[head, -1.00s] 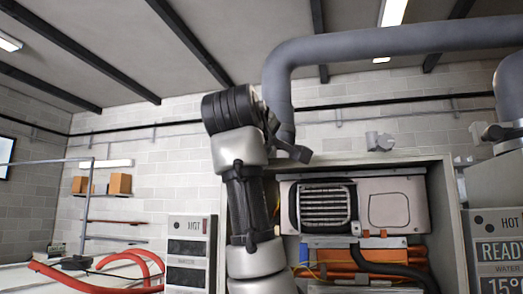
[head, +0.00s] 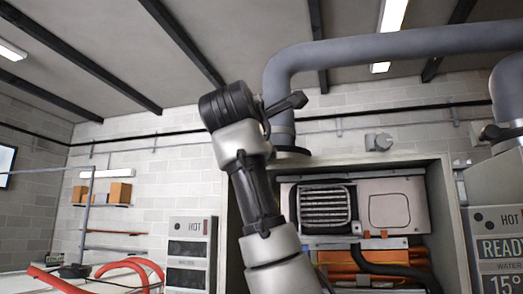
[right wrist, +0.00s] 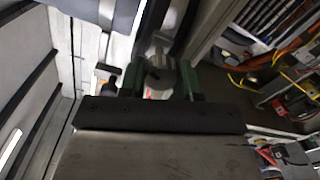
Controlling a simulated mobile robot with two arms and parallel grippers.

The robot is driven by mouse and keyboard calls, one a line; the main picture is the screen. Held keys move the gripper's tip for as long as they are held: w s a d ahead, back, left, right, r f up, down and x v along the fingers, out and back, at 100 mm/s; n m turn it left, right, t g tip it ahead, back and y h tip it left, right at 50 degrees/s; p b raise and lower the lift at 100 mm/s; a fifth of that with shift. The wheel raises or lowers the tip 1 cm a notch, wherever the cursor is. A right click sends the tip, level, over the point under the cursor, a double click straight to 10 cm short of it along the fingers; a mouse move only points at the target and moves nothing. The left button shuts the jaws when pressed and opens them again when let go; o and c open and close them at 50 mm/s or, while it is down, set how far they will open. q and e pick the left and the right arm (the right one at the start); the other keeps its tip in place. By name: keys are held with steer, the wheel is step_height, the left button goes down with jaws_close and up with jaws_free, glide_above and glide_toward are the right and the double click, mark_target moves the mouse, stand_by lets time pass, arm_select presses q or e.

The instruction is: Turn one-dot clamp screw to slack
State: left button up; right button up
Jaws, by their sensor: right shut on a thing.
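In the right wrist view the green fingers of my right gripper (right wrist: 161,80) are shut on a grey rounded piece, which looks like the clamp screw (right wrist: 160,66). No dot mark can be made out on it. In the head view an arm of mine rises in front of the heater cabinet. Its dark end part (head: 287,104) lies beside the grey flue pipe (head: 283,78), above the dark collar (head: 291,151) at the pipe's foot. The fingertips and screw cannot be made out there. My left gripper is not in view.
The open heater cabinet (head: 441,215) holds a grilled unit (head: 372,205) and orange parts. A second pipe (head: 510,85) with a clamp (head: 503,132) stands at the right edge. A grey wall fitting (head: 378,142) is behind. Red hoses (head: 125,265) lie at lower left.

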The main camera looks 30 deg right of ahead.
steer(key=shift+w+f+n+b, duration=0.15)
steer(key=shift+n+b, duration=0.15)
steer(key=shift+n, duration=1.2)
steer(key=o, duration=0.9)
steer(key=shift+a, duration=0.1)
steer(key=shift+o, duration=0.2)
steer(key=b+v, duration=0.4)
steer(key=v, duration=0.7)
